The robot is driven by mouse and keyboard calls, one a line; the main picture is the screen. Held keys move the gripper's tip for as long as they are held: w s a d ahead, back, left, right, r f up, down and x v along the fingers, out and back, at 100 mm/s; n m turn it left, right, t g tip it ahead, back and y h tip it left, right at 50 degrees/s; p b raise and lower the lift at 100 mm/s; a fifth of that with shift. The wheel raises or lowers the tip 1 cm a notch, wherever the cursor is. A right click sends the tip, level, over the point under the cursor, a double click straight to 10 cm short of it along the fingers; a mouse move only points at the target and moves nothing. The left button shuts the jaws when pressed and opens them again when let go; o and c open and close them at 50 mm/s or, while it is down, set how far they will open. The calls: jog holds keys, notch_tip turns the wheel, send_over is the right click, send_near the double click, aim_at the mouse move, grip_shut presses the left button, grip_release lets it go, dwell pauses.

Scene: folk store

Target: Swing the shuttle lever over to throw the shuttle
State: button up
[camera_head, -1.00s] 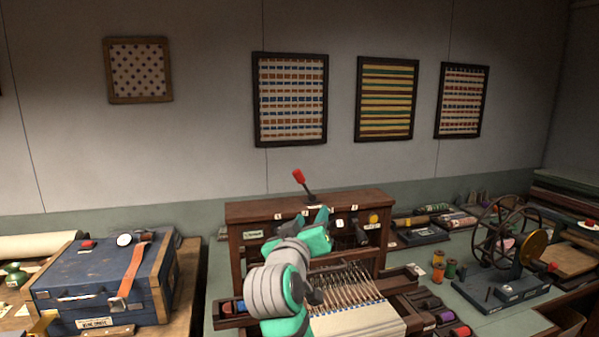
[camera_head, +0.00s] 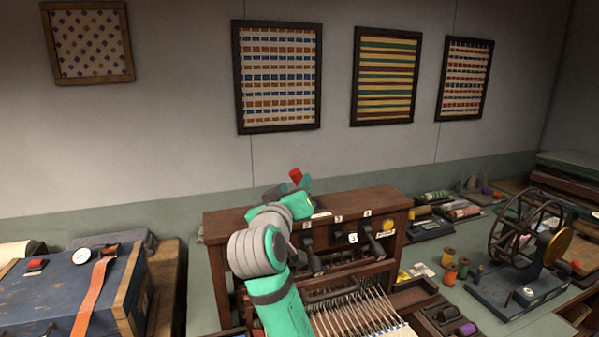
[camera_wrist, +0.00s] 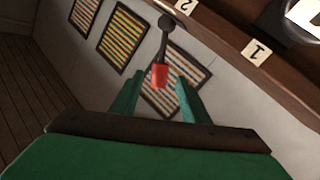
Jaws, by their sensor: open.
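The shuttle lever, with a red knob (camera_head: 296,174), stands on top of the wooden loom (camera_head: 365,199). Its shaft is hidden behind my gripper in the head view. My gripper (camera_head: 293,186) is open at the loom's top, right by the knob. In the wrist view the red knob (camera_wrist: 159,77) shows between the two green fingers, with a gap on each side. The dark lever shaft (camera_wrist: 165,43) runs from the knob to the loom's top edge, beside the number tags.
A blue case (camera_head: 60,300) with an orange strap stands at the left. A spinning wheel (camera_head: 525,235) and thread spools (camera_head: 449,257) stand at the right. My arm covers the left part of the loom. The wall behind holds framed textiles (camera_head: 277,75).

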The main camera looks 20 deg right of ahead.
jog(key=x, duration=0.9)
jog(key=shift+d, duration=0.15)
grip_shut()
